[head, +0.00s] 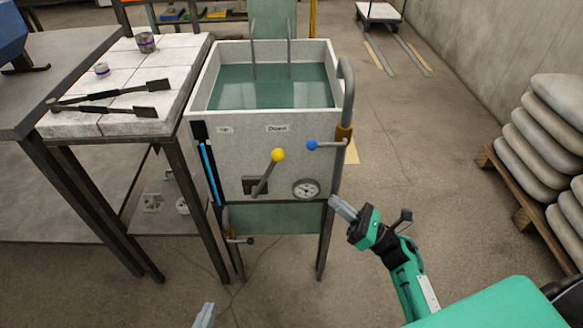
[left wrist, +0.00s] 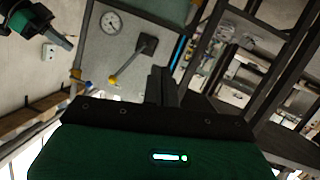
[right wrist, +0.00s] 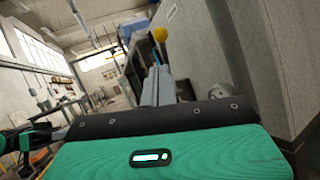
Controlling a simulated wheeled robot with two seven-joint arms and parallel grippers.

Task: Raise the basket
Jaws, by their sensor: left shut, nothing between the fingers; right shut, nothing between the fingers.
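A pale square tank (head: 258,160) holds green liquid (head: 268,86). Two thin upright rods (head: 253,50) stand out of the liquid; the basket itself is not clearly visible. On the tank's front is a lever with a yellow knob (head: 278,155), tilted up and right. The lever also shows in the left wrist view (left wrist: 112,80), and a yellow knob in the right wrist view (right wrist: 160,34). My left gripper (head: 205,314) is shut and empty, low in front of the tank. My right gripper (head: 343,207) is shut and empty, right of the tank's lower front corner, apart from the lever.
A blue-knobbed handle (head: 312,145) and a gauge (head: 306,188) are right of the lever. A tiled table (head: 112,72) with two dark long-handled tools (head: 115,92) stands left. Stacked sacks (head: 540,125) lie on a pallet at right. Floor between is clear.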

